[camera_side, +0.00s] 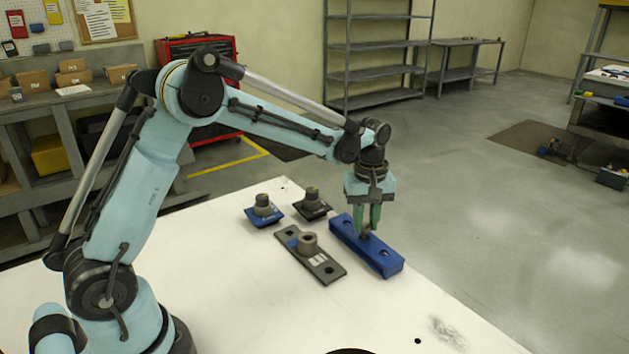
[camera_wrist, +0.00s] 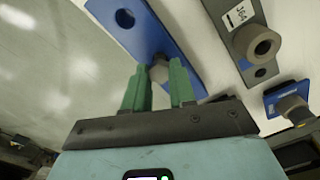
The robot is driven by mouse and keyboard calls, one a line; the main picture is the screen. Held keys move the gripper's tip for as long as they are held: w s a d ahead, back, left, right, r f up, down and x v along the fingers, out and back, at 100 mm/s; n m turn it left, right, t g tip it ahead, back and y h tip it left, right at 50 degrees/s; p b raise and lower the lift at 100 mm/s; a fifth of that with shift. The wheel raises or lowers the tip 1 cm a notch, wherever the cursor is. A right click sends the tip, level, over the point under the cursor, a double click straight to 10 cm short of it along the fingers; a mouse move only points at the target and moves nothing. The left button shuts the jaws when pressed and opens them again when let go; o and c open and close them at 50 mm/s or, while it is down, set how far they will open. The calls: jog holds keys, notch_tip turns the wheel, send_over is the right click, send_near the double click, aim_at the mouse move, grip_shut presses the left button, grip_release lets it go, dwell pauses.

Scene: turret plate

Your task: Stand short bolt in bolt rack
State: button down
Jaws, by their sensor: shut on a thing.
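The bolt rack is a long blue block (camera_side: 389,265) on the white table, with dark round holes in its top; in the wrist view it runs across the upper middle (camera_wrist: 165,38). My gripper (camera_side: 369,228) points down over the middle of the rack. Its green fingers are shut on the short bolt (camera_side: 365,236), whose grey head shows between the fingertips in the wrist view (camera_wrist: 159,71). The bolt looks upright at the rack's top. I cannot tell how deep it sits, as the fingers and rack hide its lower part.
A dark grey plate (camera_side: 325,269) with a round collar (camera_side: 308,242) and a white label lies left of the rack. Behind it stand a blue-based holder (camera_side: 250,217) and a black-based holder (camera_side: 313,213), each with a grey cylinder.

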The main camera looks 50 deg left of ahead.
jog(key=shift+f, duration=0.1)
dwell(0.3)
jog(key=c, duration=0.5)
grip_release()
jog(key=shift+r, duration=3.5)
